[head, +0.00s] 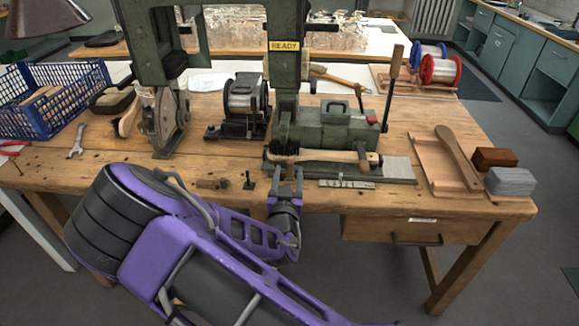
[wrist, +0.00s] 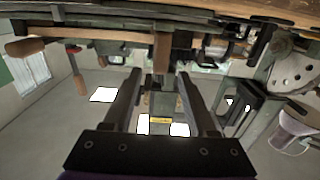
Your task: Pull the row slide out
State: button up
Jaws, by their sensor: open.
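The green tufting machine (head: 325,130) stands on the wooden bench with a READY label on its column. A wooden brush (head: 345,155) with dark bristles lies across the front of its low base. A pale flat plate (head: 398,169) shows at the base's right end. I cannot tell for sure which part is the row slide. My gripper (head: 286,174) is open at the bench's front edge, just below the bristle end of the brush. In the wrist view my gripper (wrist: 160,76) has its fingers apart, with a brown wooden piece (wrist: 162,52) in line with the gap; contact cannot be told.
A scale strip (head: 346,183) lies at the bench's front edge, right of my gripper. Small dark parts (head: 249,181) lie to its left. A wooden tray (head: 440,165) and two blocks (head: 508,178) sit at the right. A blue crate (head: 60,98) stands at the left.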

aim_at(290, 165)
jog(key=shift+w+d, duration=0.1)
jog(key=shift+w, duration=1.55)
grip_shut()
